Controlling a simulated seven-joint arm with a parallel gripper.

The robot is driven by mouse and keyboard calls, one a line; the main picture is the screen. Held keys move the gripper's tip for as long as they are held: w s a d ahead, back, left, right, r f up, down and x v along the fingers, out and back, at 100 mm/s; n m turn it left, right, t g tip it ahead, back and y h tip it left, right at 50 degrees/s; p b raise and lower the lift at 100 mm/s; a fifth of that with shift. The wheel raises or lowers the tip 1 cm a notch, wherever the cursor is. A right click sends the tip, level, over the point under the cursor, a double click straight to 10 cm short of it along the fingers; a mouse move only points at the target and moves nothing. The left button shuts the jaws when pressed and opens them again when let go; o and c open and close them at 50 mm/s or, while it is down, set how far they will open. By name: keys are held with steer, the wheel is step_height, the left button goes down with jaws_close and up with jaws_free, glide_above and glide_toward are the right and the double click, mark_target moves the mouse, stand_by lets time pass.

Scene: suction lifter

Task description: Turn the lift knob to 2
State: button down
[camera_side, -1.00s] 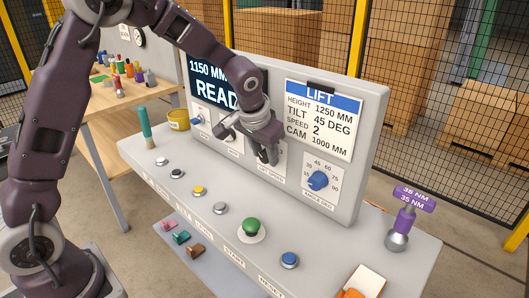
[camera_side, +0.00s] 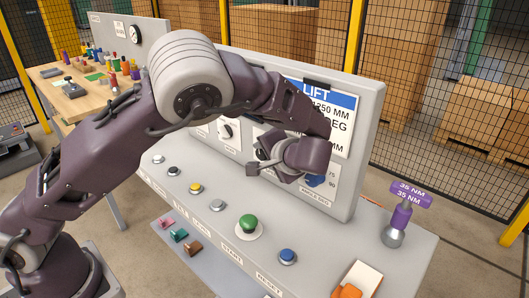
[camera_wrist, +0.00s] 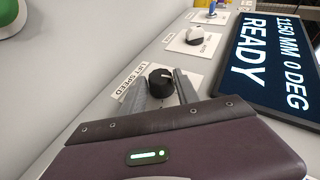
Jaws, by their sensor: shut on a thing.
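The black lift speed knob (camera_wrist: 160,82) stands on its white dial plate, beside the label "LIFT SPEED" (camera_wrist: 133,83) in the wrist view. It has a pale pointer line, but the dial's numbers cannot be read. My gripper (camera_wrist: 163,90) has one finger on each side of the knob and is shut on it. In the side view my gripper (camera_side: 268,158) is at the upright panel, and my arm largely hides the knob. The LIFT card (camera_side: 338,108) is partly covered by my arm.
The display (camera_wrist: 270,60) reads "1150 MM 0 DEG READY". A neighbouring knob (camera_wrist: 195,36) stands farther along the panel. The blue angle knob (camera_side: 315,182) is close beside my gripper. A green button (camera_side: 247,222) and a blue button (camera_side: 287,256) stand on the desk below.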

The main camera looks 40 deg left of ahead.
steer(key=shift+f+y, duration=0.1)
steer(key=shift+y, duration=0.6)
steer(key=c, duration=1)
jaws_free()
steer(key=v, duration=0.7)
steer(key=shift+s+d+f, duration=0.1)
steer(key=shift+f, duration=0.05)
